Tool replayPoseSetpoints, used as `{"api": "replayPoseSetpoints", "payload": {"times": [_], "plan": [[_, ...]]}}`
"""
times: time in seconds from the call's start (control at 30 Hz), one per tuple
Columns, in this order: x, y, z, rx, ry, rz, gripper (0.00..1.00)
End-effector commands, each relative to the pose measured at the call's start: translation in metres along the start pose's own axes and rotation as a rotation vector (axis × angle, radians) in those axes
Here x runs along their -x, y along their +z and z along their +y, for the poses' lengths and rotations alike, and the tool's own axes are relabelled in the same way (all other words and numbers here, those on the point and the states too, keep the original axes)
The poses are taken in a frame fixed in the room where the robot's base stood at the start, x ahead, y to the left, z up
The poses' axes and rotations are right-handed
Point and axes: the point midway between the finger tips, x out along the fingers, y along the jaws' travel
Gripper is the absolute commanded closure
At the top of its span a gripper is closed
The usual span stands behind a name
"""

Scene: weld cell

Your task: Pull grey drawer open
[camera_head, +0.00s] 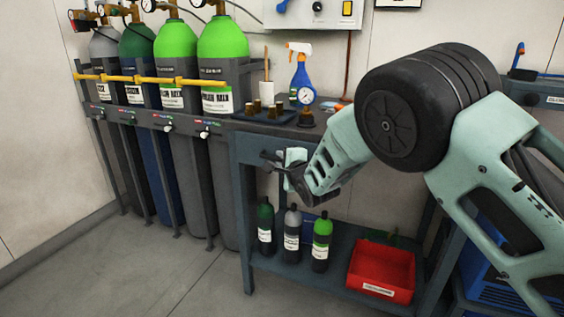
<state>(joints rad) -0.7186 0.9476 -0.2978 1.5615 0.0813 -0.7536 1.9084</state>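The grey drawer (248,147) sits under the top of the blue-grey workbench, and its front looks flush with the bench. My gripper (268,159) is right in front of the drawer front, coming in from the right. Its dark fingers are small in the picture. The gripper and wrist hide part of the drawer front, and no handle shows clearly. I cannot tell whether the fingers touch the drawer or hold anything.
Gas cylinders (176,40) stand in a rack at the left. A blue spray bottle (301,78) and a gauge (306,98) stand on the bench. Small bottles (292,235) and a red bin (381,272) are on the lower shelf. Floor (150,275) is clear at the front left.

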Motion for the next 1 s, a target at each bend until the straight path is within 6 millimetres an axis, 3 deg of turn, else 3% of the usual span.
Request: {"api": "replayPoseSetpoints", "payload": {"times": [0.23,0.3,0.67,1.0], "plan": [[0.000,0.000,0.000,0.000,0.000,0.000,0.80],[0.000,0.000,0.000,0.000,0.000,0.000,1.00],[0.005,0.006,0.002,-0.002,0.000,-0.002,1.00],[0.049,0.049,0.016,-0.004,0.001,-0.004,1.00]]}}
